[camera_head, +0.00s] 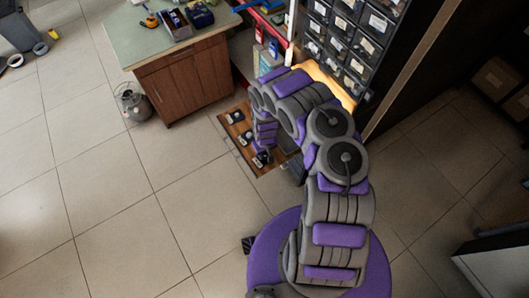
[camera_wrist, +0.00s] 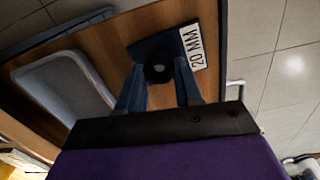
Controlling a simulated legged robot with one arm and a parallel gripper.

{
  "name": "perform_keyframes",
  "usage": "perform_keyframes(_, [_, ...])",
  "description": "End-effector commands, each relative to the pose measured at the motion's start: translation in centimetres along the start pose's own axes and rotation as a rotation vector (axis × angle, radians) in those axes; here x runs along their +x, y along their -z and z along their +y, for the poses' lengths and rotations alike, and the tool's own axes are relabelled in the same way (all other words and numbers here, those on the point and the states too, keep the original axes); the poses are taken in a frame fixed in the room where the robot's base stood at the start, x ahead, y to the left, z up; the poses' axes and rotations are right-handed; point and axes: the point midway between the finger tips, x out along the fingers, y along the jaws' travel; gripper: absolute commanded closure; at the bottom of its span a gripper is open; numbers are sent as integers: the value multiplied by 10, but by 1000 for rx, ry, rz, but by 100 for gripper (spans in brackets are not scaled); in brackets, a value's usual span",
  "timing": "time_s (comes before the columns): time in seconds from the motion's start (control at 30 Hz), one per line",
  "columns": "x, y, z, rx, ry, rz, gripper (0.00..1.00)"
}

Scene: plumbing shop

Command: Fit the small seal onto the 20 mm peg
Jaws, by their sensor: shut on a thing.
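In the wrist view my gripper (camera_wrist: 158,77) has its two fingers closed on a small dark ring, the small seal (camera_wrist: 153,76). A lighter grey round centre shows inside the ring; I cannot tell whether it is a peg top or the open hole. The fingers are over a wooden board (camera_wrist: 108,62), beside a white label reading 20 MM (camera_wrist: 190,48). The 20 mm peg is not clearly visible, hidden by the seal and fingers. In the head view my gripper (camera_head: 263,158) is low over the board, which bears several dark pieces with white labels.
A grey tray (camera_wrist: 62,84) lies on the board's left in the wrist view. In the head view a wooden cabinet (camera_head: 185,83) with a green top stands behind the board, and a rack of drawers (camera_head: 345,40) stands right. A kettle-like can (camera_head: 132,102) is on the floor.

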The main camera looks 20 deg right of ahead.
Motion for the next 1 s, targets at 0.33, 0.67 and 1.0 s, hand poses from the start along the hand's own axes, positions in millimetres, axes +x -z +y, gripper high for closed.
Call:
perform_keyframes(0.33, [0, 0, 0, -1, 0, 0, 93])
perform_keyframes(0.67, [-2, 0, 0, -1, 0, 0, 93])
perform_keyframes(1.0, [-11, 0, 0, -1, 0, 0, 93])
